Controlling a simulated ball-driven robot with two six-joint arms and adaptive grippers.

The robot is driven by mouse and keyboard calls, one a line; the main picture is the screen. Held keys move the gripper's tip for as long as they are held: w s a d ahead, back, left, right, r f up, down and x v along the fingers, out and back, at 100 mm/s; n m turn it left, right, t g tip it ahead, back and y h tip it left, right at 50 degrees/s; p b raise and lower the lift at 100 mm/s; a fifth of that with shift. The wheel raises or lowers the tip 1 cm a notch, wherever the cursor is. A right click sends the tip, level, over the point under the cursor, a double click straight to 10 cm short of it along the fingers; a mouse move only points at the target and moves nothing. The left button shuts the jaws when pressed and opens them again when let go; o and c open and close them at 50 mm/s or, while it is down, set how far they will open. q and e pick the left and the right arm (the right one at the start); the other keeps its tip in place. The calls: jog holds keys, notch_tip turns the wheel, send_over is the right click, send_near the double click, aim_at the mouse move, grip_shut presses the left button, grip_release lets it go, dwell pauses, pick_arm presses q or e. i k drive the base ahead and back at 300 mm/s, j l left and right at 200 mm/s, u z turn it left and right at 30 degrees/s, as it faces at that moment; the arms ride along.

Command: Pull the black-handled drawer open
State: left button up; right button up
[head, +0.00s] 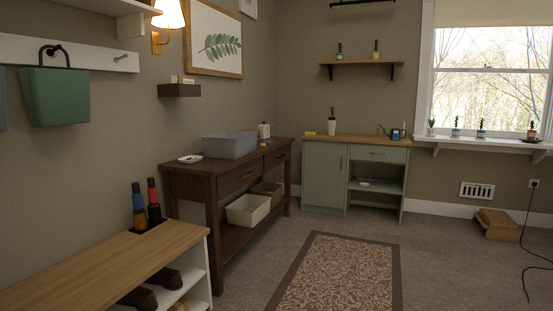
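A dark wooden console table (215,187) stands against the left wall with two drawers in its front. Its nearer drawer (238,177) and its farther drawer (277,157) both look shut. A green cabinet (323,178) at the back wall has one shut drawer (382,154) under its wooden top, with a small dark-looking handle. The handles are too small for me to tell for sure which drawer is the black-handled one. Neither of my grippers is in view.
A grey bin (229,146) and a white dish (190,159) stand on the console, with a white basket (248,210) on its lower shelf. A wooden-topped bench (95,262) fills the near left. A patterned rug (340,275) lies on open floor. A cord (523,270) trails at right.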

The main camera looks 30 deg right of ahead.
aim_at(271, 160)
jog(key=i+l+z, duration=0.65)
jog(key=i, duration=0.25)
jog(key=i+l+z, duration=0.35)
jog(key=i, duration=0.15)
jog(key=i+z, duration=0.35)
jog(key=i, duration=0.15)
jog(key=i+u, duration=0.1)
jog(key=i, duration=0.7)
jog(key=i+l+u, duration=0.1)
jog(key=i, duration=0.65)
